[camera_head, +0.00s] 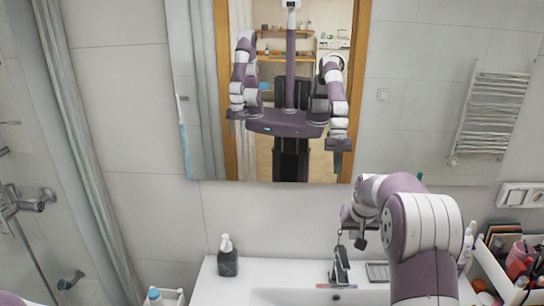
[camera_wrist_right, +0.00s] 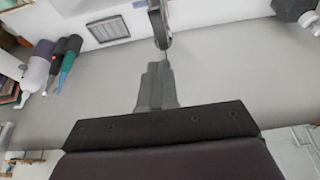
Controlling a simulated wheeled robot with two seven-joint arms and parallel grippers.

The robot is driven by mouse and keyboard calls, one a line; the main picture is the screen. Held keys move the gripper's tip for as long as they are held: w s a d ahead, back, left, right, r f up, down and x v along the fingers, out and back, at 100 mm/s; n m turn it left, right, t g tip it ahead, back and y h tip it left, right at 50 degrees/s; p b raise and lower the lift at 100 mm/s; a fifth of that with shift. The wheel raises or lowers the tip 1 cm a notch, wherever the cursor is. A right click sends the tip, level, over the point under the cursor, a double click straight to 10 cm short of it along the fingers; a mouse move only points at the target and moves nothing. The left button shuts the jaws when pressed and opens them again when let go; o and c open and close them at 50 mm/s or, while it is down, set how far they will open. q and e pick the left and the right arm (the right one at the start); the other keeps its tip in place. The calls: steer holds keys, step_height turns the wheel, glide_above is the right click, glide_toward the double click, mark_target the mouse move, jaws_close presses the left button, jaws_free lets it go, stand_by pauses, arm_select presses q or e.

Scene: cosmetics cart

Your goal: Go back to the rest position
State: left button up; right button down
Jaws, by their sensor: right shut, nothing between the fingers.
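My right arm (camera_head: 425,225) reaches in from the lower right over the washbasin. Its gripper (camera_head: 358,238) hangs above the back of the basin, near the tap (camera_head: 340,272). In the right wrist view the fingers (camera_wrist_right: 157,82) are together with nothing between them. My left gripper does not show directly. My body and both arms appear as a small reflection in the mirror (camera_head: 200,90), too small to tell the jaws.
A dark soap dispenser (camera_head: 228,260) stands at the washbasin's (camera_head: 215,288) left back corner. A ridged soap dish (camera_head: 377,271) lies right of the tap. A white organiser (camera_head: 492,268) with cosmetics stands at the right. A glass shower panel (camera_head: 40,120) is at the left.

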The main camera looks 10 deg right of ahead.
arm_select(q)
step_height(320, 180, down, 10)
steer(key=b, duration=0.9)
steer(key=shift+w+r, duration=0.25)
steer(key=shift+w, duration=0.1)
arm_select(e)
steer(key=s+a+f+n+g, duration=0.1)
steer(key=s+a+f, duration=0.3)
steer(key=s, duration=0.5)
steer(key=s+a+f+n+g, duration=0.1)
steer(key=s+a+f, duration=0.3)
steer(key=s, duration=0.6)
steer(key=s+a+f+n+y, duration=0.1)
steer(key=s+a+f, duration=0.4)
steer(key=s+a, duration=0.3)
steer(key=shift+s+g, duration=0.4)
steer(key=shift+s, duration=0.5)
arm_select(q)
steer(key=shift+s, duration=0.2)
arm_select(e)
steer(key=shift+s+d, duration=0.1)
steer(key=shift+s, duration=0.1)
